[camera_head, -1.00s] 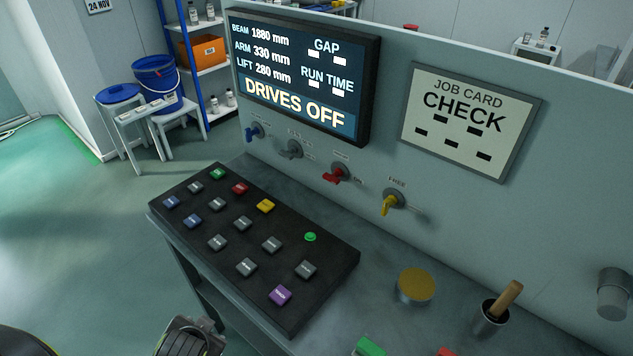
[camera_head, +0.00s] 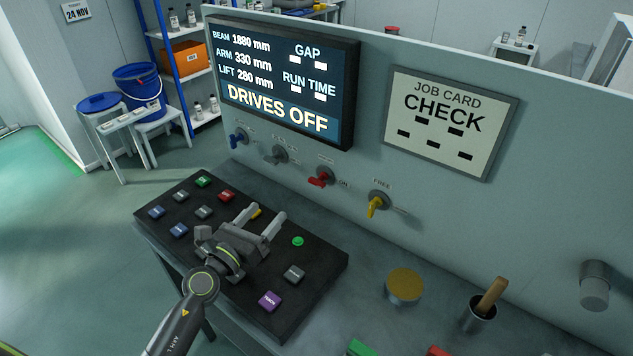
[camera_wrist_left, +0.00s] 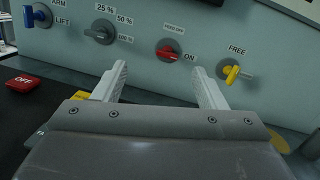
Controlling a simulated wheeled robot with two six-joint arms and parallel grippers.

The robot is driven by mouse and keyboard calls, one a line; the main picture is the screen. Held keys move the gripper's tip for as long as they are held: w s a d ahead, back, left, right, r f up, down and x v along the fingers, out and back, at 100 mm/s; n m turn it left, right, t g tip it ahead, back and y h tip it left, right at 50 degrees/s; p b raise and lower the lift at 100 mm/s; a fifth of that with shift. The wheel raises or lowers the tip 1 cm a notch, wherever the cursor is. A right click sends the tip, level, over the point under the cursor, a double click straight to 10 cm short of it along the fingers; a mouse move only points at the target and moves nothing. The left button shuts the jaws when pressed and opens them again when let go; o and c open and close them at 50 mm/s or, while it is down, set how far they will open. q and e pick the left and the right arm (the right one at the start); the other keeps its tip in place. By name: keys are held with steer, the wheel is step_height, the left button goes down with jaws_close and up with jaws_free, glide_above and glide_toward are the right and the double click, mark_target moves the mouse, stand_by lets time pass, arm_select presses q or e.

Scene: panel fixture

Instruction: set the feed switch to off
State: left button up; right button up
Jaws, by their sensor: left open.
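The red-handled switch (camera_head: 320,179) is on the upright panel below the screen. In the left wrist view its red handle (camera_wrist_left: 170,53) lies roughly level, with ON at its right; the small label above is hard to read. I take it as the feed switch, being the one with an ON mark. My left gripper (camera_head: 264,215) is open and empty above the button console, short of the panel. In the wrist view its two fingers (camera_wrist_left: 163,76) stand apart, below the red switch and not touching it. My right gripper is not in view.
A blue switch (camera_head: 239,137) and a grey switch (camera_head: 279,156) are left of the red one; a yellow switch (camera_head: 378,203), labelled FREE, is right. The button console (camera_head: 323,268) lies below my gripper. A round tin (camera_head: 405,286) and a cup (camera_head: 478,316) stand to the right.

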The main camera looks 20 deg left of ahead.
mark_target(315, 183)
arm_select(q)
steer(key=f+m, duration=0.1)
steer(key=d+m+g+h, duration=0.1)
steer(key=shift+w+d+f+m, duration=0.15)
steer(key=shift+w+f+m, duration=0.25)
steer(key=shift+w+d+f+g, duration=0.1)
steer(key=shift+w+g, duration=0.15)
steer(key=shift+g, duration=0.05)
steer(key=x, duration=1.6)
steer(key=shift+s+d+f+b, duration=0.1)
steer(key=shift+b, duration=0.3)
steer(key=shift+w+d, duration=0.2)
steer(key=shift+w, duration=0.3)
steer(key=shift+c, duration=0.4)
steer(key=c, duration=0.9)
